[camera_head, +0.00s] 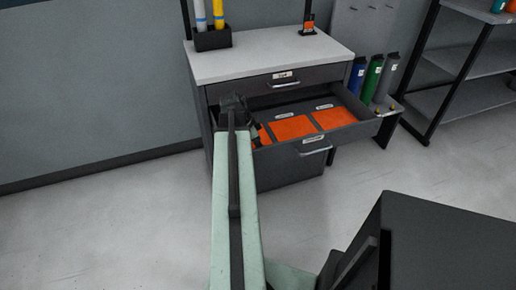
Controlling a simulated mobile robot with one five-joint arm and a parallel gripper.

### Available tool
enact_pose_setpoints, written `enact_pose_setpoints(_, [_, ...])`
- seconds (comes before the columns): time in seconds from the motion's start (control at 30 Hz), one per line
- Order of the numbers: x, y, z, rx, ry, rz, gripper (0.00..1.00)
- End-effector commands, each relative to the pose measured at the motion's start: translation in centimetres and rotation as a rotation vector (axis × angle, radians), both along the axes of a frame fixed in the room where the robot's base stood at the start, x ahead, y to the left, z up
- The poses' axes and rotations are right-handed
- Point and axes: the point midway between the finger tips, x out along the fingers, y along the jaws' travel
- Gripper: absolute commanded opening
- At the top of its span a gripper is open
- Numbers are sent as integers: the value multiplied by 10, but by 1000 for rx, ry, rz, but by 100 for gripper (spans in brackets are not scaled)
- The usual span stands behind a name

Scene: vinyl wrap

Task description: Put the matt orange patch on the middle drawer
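The dark cabinet has a closed top drawer (265,87) and, below it, a pulled-out drawer (348,133) that looks like the middle one. Two flat orange patches lie inside, one in the centre (293,127) and one to the right (334,117). A third orange piece (264,136) shows at the left, mostly hidden by my arm. I cannot tell from here which orange is matt. My gripper (236,104) is dark and at the left end of the open drawer. Its fingertips are hard to make out, and I cannot see whether it holds anything.
The white cabinet top (265,52) bears a black holder (213,40) with tubes and a small stand with an orange card (308,24). Coloured bottles (372,78) stand right of the cabinet, beside a dark shelf rack (455,95). The floor at left is clear.

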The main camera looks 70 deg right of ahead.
Motion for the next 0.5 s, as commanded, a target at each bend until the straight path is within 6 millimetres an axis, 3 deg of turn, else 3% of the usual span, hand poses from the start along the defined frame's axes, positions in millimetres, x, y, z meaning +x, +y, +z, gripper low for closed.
enact_pose_setpoints(0.07, [0, 0, -4, 0, 0, 0, 0])
enact_pose_setpoints(0.1, [0, 0, -3, 0, 0, 0, 12])
enact_pose_setpoints(0.17, [0, 0, -2, 0, 0, 0, 26])
enact_pose_setpoints(0.5, [-1, 0, -1, 0, 0, -1, 26])
